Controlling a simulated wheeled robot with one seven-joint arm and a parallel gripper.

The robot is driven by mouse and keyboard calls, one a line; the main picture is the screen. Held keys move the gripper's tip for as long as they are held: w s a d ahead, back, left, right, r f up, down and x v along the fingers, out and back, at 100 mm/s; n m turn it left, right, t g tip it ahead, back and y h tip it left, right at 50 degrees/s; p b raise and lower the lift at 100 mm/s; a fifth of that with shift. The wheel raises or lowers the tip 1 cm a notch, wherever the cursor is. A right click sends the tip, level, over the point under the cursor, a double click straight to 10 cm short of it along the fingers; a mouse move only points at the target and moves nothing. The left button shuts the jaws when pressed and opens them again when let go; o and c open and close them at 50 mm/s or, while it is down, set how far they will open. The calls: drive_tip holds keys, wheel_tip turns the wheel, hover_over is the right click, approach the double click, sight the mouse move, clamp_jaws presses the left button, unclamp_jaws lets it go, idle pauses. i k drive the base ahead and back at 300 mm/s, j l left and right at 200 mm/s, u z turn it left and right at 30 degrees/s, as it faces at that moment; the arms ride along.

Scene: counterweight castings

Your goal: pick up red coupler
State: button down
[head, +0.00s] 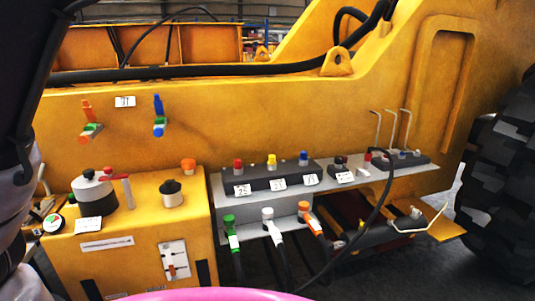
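A small red piece (368,156) shows at the right part of the grey shelf, at the upper end of a black hose (385,185); it looks like a red coupler, but it is too small to be sure. A red-topped fitting (238,164) stands upright at the left end of a dark block, beside a yellow-topped (271,161) and a blue-topped one (303,158). Green (230,226), white (268,220) and orange (308,216) hose couplers sit lower, along the shelf's front. My gripper is not in view; only dark arm parts show at the left edge.
The grey shelf (345,195) juts from a yellow machine body (250,120). A yellow cabinet (130,240) with a red-handled grey knob (95,188) stands left. Upright bent levers (391,130) rise at the shelf's right end. A large tyre (500,190) is far right. Hoses hang below.

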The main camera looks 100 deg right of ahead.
sight(368, 156)
drive_tip(key=z, duration=4.35)
drive_tip(key=u, duration=0.4)
drive_tip(key=i+l+u, duration=0.15)
drive_tip(key=l+u, duration=0.25)
drive_tip(key=i+l+u, duration=0.15)
drive_tip(key=l+u, duration=0.25)
drive_tip(key=i+l+u, duration=0.1)
drive_tip(key=l+u, duration=0.35)
drive_tip(key=l, duration=2.75)
